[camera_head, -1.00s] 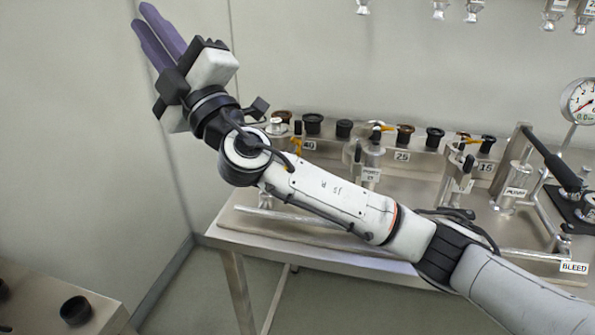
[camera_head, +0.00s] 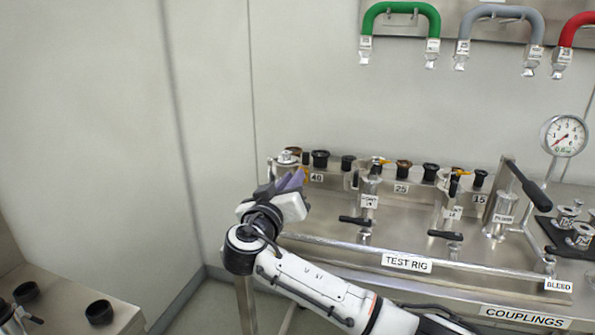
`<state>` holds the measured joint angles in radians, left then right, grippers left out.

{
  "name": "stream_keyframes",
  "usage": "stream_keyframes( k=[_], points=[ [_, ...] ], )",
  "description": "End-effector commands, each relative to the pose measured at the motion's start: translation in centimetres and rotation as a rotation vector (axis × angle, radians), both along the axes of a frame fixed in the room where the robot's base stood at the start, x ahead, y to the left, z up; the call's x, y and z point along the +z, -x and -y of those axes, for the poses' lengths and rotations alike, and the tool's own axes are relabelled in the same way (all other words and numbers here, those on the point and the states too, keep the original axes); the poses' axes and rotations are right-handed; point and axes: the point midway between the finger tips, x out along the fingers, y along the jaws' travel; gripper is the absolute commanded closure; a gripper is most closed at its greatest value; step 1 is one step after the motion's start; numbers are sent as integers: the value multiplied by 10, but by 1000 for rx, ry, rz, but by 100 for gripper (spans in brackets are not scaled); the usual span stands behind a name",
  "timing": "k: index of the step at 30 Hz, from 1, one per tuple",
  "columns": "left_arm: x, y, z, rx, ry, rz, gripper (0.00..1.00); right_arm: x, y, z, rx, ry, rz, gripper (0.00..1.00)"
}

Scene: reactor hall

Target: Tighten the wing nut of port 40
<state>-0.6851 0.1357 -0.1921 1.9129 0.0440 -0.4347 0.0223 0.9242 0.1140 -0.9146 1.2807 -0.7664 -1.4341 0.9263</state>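The spot marked 40 (camera_head: 317,178) is at the left end of the steel test rig. Beside it a silver-topped fitting (camera_head: 287,158) shows, its lower part hidden behind my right gripper. A small orange piece (camera_head: 305,174), perhaps the wing nut, shows just right of the purple fingers; its shape is too small to tell. My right gripper (camera_head: 291,181) is in front of this fitting, fingers pointing up and to the right. Whether the fingers touch anything, or are apart, cannot be told. My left gripper is not in view.
Two upright ports (camera_head: 367,190) with black levers stand further right, then a pump (camera_head: 502,212) with a long handle and a gauge (camera_head: 564,136). Dark caps (camera_head: 403,168) line the back rack. Green, grey and red hoses hang above. A side table (camera_head: 70,310) with black cups is lower left.

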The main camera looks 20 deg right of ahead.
Motion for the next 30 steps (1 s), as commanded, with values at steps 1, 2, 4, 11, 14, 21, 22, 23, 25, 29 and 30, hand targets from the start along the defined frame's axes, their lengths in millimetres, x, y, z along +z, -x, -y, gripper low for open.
stream_keyframes(
  k=[1,2,4,11,14,21,22,23,25,29,30],
  points=[
    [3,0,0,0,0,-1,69,2,-8,7,-3,5,0,87],
    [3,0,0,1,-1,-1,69,3,-12,9,-3,4,1,87],
    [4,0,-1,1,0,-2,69,1,-20,14,-1,4,-1,87],
    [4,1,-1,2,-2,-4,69,0,-34,23,2,2,1,87],
    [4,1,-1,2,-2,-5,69,0,-35,23,2,1,1,87],
    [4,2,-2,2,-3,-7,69,0,-34,23,2,2,1,98],
    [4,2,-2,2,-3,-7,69,0,-34,23,2,2,1,100],
    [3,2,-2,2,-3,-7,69,0,-34,23,2,2,1,100],
    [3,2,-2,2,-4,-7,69,0,-34,23,2,2,1,100],
    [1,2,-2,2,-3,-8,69,-1,-34,23,2,-3,3,100],
    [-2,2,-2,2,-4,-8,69,-2,-34,23,2,-7,7,100]
  ],
)
